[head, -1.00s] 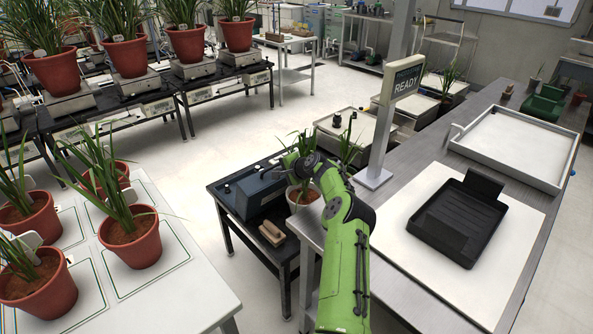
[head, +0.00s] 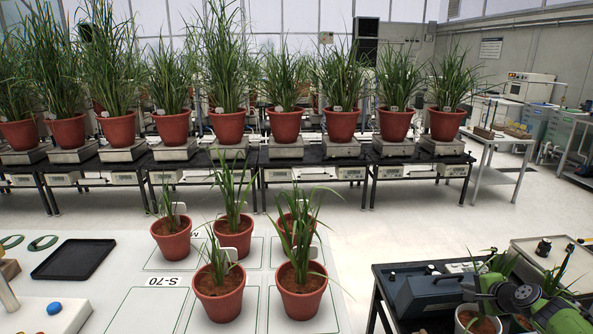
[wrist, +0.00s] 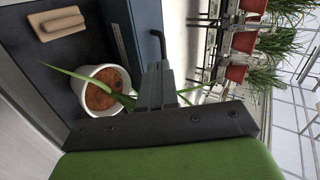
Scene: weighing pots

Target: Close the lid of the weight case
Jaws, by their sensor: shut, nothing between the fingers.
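The weight case, a dark blue-grey box (head: 425,292), sits on a black-topped cart at the lower right of the head view. Its blue side (wrist: 122,38) also shows in the wrist view, with a black bent handle (wrist: 158,42) beside it. I cannot tell from these views how far its lid is open. My gripper (wrist: 158,68) is shut and empty, its fingertips close to the handle in the picture; I cannot tell whether they touch. In the head view my gripper (head: 468,286) is at the case's right side, small and partly unclear.
A white pot with a plant (wrist: 104,88) stands next to the case, close to my gripper. A wooden block (wrist: 58,23) lies on the cart's dark top. A white table (head: 150,310) with several potted plants is at the left. Light floor (head: 400,220) lies between tables.

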